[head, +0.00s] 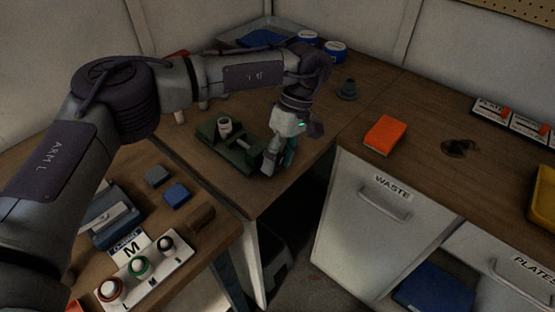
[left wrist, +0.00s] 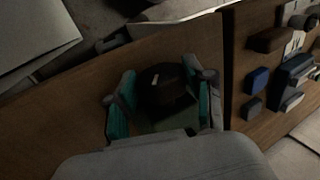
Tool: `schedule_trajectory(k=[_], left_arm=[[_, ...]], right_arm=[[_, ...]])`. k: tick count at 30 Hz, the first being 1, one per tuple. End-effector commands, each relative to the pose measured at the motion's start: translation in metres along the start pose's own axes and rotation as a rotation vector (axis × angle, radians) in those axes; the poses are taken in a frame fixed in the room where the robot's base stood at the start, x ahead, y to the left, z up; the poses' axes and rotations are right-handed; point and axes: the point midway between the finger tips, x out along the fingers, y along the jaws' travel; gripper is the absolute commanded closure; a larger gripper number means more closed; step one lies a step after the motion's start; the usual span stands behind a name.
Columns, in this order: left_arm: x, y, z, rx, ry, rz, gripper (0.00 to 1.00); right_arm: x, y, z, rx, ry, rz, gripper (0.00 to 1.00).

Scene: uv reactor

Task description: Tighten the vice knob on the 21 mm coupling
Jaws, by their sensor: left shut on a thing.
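The green vice (head: 212,135) sits on the wooden bench near its front edge. A pale ring-shaped coupling (head: 225,124) stands upright in it. My left gripper (head: 280,158) reaches down to the right end of the vice, and its fingers hide the knob in the head view. In the left wrist view, the dark round vice knob (left wrist: 162,84) lies between the two teal-padded fingers of my left gripper (left wrist: 161,100), which is shut on it. My right gripper is not in view.
An orange block (head: 385,136) lies on the right bench above the WASTE drawer (head: 365,222). A labelled panel with round knobs (head: 140,268) and small blue blocks (head: 177,194) are at the lower left.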

Motion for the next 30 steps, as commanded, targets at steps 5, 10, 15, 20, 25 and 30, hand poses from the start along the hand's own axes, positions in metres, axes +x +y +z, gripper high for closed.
schedule_trajectory(k=[5, 10, 15, 20, 25, 30], left_arm=[[0.0002, 0.0017, 0.0004, 0.0, 0.0, -0.054, 0.82], [0.0, 0.0014, 0.0001, 0.0, 0.0, -0.075, 0.82], [-0.0001, 0.0012, 0.0, 0.0, 0.001, -0.077, 0.82], [-0.0001, 0.0013, 0.0, 0.0, 0.001, -0.077, 0.82], [-0.0001, 0.0013, -0.0001, 0.0, 0.001, -0.076, 0.22], [0.0, 0.0012, -0.0002, 0.0, 0.001, -0.076, 0.21]], right_arm=[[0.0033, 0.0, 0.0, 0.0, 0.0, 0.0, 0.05], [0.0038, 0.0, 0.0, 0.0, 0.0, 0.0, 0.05], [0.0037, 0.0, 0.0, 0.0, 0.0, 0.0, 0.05], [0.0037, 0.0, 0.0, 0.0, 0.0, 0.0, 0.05], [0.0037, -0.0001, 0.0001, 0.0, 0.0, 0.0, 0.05], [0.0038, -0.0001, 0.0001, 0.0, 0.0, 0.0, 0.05]])
